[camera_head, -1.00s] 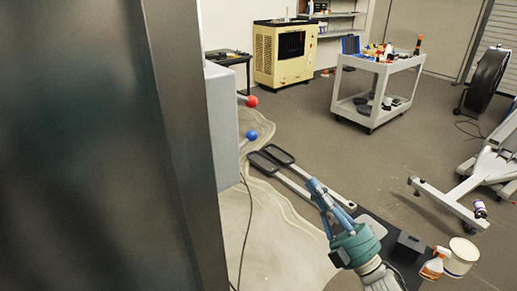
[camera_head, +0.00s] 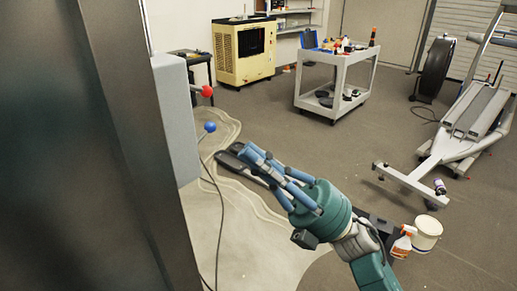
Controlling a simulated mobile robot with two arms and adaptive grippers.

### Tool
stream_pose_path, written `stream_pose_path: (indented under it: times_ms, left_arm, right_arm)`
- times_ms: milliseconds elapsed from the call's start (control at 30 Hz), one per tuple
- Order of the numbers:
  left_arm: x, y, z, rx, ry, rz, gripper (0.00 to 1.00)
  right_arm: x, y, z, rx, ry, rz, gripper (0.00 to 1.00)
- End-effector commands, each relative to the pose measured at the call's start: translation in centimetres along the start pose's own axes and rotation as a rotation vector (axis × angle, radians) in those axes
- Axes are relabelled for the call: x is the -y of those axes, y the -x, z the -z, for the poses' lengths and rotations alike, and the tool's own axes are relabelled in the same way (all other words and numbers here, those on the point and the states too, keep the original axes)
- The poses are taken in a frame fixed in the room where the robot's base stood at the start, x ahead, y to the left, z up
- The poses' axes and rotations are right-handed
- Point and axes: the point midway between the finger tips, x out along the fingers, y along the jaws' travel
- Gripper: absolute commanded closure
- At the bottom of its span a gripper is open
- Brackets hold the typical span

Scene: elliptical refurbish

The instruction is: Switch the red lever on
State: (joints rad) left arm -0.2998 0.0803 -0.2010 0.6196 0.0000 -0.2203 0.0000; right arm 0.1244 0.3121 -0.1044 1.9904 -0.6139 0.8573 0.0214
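The red lever (camera_head: 207,91) has a red ball knob on a short rod. It sticks out from the right face of a grey box (camera_head: 176,125). A second lever with a blue knob (camera_head: 210,127) sits below it on the same box. My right gripper (camera_head: 249,158) reaches in from the lower right, its blue fingers pointing up and left, to the right of and below the blue knob. It appears apart from both levers. Its fingers look close together, but I cannot tell whether they are open or shut. My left gripper is not in view.
A large dark metal panel (camera_head: 75,160) fills the left side. Dark foot pedals (camera_head: 232,160) lie behind my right gripper. A spray bottle (camera_head: 402,243) and white tub (camera_head: 427,232) stand at lower right. A cart (camera_head: 335,88) and yellow machine (camera_head: 243,53) stand farther back.

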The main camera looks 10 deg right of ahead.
Motion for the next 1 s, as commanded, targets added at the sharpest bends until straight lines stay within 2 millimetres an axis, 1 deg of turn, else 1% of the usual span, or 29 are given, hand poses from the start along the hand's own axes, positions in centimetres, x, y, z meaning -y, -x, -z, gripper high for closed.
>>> stream_pose_path:
  times_ms: [33, 200, 300, 400, 500, 633, 1000]
  left_arm:
    - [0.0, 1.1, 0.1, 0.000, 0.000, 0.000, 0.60]
    - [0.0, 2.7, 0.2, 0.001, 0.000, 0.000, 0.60]
    - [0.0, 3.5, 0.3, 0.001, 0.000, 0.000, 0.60]
    - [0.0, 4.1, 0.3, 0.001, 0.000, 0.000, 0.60]
    - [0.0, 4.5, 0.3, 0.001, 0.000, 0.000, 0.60]
    - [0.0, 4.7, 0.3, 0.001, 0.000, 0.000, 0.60]
    - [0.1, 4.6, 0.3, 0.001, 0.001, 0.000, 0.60]
  right_arm:
    - [-0.5, -1.6, 0.0, -0.003, 0.000, -0.004, 1.00]
    - [-0.5, -5.3, 0.0, -0.001, -0.001, -0.003, 1.00]
    - [-0.5, -7.2, 0.0, -0.001, -0.001, -0.003, 1.00]
    - [-0.3, -8.2, -1.4, 0.002, -0.001, -0.002, 1.00]
    - [-0.2, -8.8, -2.2, 0.001, -0.001, -0.001, 1.00]
    - [-0.1, -9.3, -2.7, 0.001, -0.001, 0.000, 1.00]
    - [0.0, -9.3, -2.9, 0.001, -0.001, 0.000, 1.00]
